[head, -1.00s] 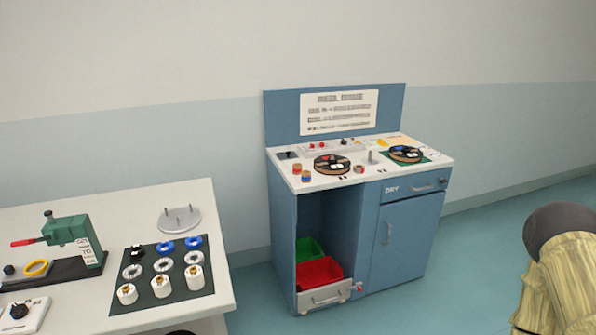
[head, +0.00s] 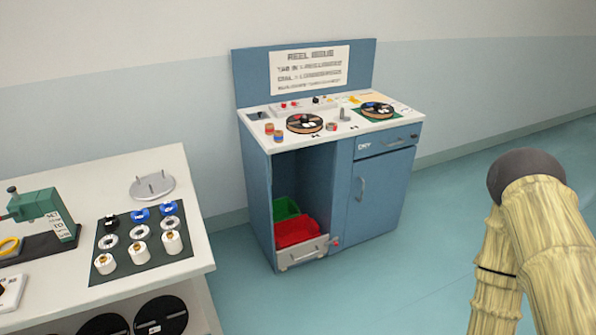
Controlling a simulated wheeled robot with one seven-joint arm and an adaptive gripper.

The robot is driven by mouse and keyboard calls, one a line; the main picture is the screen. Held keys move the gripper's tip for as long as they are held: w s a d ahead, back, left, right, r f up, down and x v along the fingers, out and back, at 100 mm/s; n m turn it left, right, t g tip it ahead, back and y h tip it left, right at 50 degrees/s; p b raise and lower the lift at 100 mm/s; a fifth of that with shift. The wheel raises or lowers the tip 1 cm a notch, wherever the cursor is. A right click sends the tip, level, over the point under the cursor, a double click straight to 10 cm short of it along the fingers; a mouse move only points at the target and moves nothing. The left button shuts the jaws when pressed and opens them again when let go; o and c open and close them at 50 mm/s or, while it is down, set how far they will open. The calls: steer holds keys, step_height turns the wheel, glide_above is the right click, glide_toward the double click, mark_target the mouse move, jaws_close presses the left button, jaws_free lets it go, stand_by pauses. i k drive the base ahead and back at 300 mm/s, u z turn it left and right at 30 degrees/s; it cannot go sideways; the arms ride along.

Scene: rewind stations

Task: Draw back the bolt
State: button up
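A blue rewind station (head: 385,195) stands against the wall, with an open bay at its lower left. In the bay is a low grey pull-out unit (head: 302,252) holding a red bin (head: 297,232) and a green bin (head: 285,208). A small red knob (head: 336,241) shows at the bay's lower right edge; it may be the bolt's handle, but it is too small to tell its position. My arm's links, in a yellowish cover, show at the right, apart from the station. My gripper is out of view.
A white table (head: 195,240) with a dark mat of rolls and rings and a green device (head: 45,215) stands at the left. Reels (head: 305,123) lie on the station top. A door handle (head: 361,189) sticks out. Blue floor (head: 400,270) in front is clear.

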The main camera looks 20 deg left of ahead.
mark_target(332, 241)
steer(key=u, duration=0.4)
steer(key=i, duration=1.15)
steer(key=z, duration=0.25)
